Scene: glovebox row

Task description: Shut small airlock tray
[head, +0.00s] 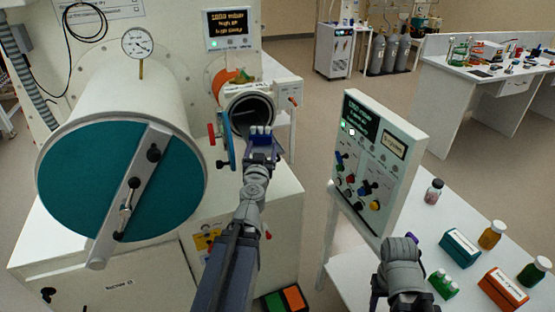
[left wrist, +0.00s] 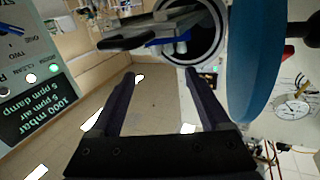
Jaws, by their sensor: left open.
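The small airlock (head: 247,108) is a white tube with a dark round mouth, and its blue round door (head: 225,145) stands swung open to the left. The door also shows in the left wrist view (left wrist: 256,60). The tray (left wrist: 170,28) sticks out of the mouth, carrying a blue rack with pale vials (head: 260,131). My left gripper (head: 262,148) is in front of the mouth, its fingers spread with nothing between them; the wrist view shows the gap (left wrist: 160,88). In the head view the gripper hides most of the tray. My right gripper does not show clearly.
The large airlock with its teal door (head: 100,190) and bar handle stands left. A control panel (head: 375,160) stands to the right, before a white table with bottles (head: 490,235) and boxes. The floor between the airlock and the panel is free.

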